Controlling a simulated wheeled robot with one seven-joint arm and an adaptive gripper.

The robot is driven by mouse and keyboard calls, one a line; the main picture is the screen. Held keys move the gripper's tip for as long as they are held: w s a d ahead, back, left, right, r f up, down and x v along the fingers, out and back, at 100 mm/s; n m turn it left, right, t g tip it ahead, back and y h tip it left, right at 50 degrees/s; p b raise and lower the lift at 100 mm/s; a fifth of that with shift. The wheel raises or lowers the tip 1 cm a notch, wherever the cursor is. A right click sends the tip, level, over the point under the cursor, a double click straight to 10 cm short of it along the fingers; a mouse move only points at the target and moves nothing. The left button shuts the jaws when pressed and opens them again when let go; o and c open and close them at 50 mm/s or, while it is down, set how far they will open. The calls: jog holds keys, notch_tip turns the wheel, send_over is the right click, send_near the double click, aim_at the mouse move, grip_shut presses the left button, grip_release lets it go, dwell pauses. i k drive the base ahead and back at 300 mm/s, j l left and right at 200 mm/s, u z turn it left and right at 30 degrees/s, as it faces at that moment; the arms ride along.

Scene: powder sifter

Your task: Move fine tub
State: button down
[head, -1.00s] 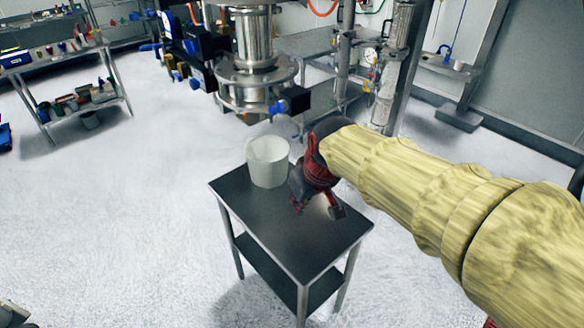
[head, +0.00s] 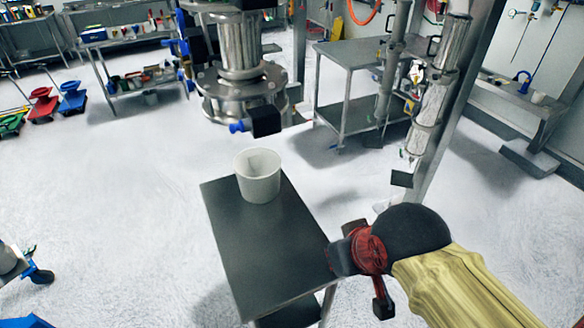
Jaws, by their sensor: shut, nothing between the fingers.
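A white tub (head: 258,176) stands upright near the far end of a dark metal table (head: 262,250). It is open at the top, and I cannot see its contents. My gripper (head: 366,262), red and dark, is at the table's right edge, in front of and to the right of the tub and clear of it. My gripper is shut and empty. My arm, in a yellow sleeve, comes in from the lower right.
The steel sifter (head: 242,85) with its outlet hangs beyond and above the tub. A steel frame post (head: 455,100) stands at the right. A two-tier steel table (head: 362,55) is behind. Open floor lies to the left of the dark table.

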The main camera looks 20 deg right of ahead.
aim_at(257, 170)
jog(key=i+l+u, duration=0.15)
jog(key=l+u, duration=0.2)
jog(key=l, duration=0.3)
jog(key=i+l+u, duration=0.1)
jog(key=l+u, duration=0.25)
jog(key=l, duration=0.3)
jog(key=l+u, duration=0.3)
jog(key=l, duration=0.4)
jog(key=i+l+u, duration=0.3)
jog(key=i+l, duration=0.15)
jog(key=l, duration=0.25)
jog(key=i+l+u, duration=0.15)
jog(key=l, duration=0.2)
